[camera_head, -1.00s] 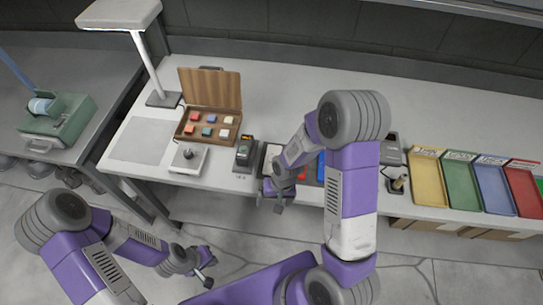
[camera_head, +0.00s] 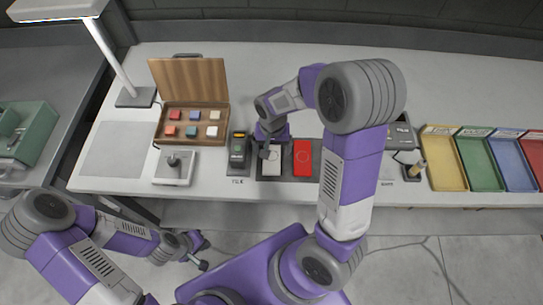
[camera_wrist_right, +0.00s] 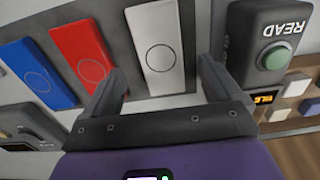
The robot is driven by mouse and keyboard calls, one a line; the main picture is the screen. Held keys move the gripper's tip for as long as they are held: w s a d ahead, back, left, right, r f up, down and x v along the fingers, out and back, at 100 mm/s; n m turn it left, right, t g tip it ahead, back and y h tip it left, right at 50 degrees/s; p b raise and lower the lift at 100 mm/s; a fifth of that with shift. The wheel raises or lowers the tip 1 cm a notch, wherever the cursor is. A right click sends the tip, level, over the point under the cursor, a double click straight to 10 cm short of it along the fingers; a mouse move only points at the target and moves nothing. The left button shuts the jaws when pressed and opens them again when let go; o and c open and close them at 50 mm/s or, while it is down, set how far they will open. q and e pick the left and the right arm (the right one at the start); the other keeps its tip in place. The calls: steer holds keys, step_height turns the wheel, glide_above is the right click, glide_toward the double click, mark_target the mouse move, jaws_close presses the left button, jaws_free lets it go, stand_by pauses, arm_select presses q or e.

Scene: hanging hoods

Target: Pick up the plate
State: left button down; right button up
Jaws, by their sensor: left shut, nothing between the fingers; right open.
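Flat rectangular plates, each with a ring mark, lie side by side on a dark grey holder (camera_wrist_right: 122,50). The white plate (camera_wrist_right: 157,48) is between the open fingers of my right gripper (camera_wrist_right: 161,72) in the right wrist view; contact cannot be told. The red plate (camera_wrist_right: 85,58) and blue plate (camera_wrist_right: 35,75) lie beside it. In the head view my right gripper (camera_head: 267,150) is over the white plate (camera_head: 272,168), partly covering it. The red plate (camera_head: 303,158) shows to its right; my arm hides the blue one. My left gripper (camera_head: 203,266) is shut and empty, off the table front.
A device with a green button labelled READ (camera_wrist_right: 272,45) stands close beside the white plate. A wooden box (camera_head: 195,122) with coloured pieces, a small joystick-like unit (camera_head: 174,167) and a lamp (camera_head: 135,95) are further left. Coloured trays (camera_head: 484,160) stand at right.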

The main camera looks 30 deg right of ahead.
mark_target(272, 156)
step_height(272, 156, down, 4)
steer(key=shift+r+b, duration=0.15)
steer(key=shift+b, duration=0.2)
steer(key=c, duration=1.2)
steer(key=shift+r, duration=0.1)
steer(key=shift+c, duration=0.2)
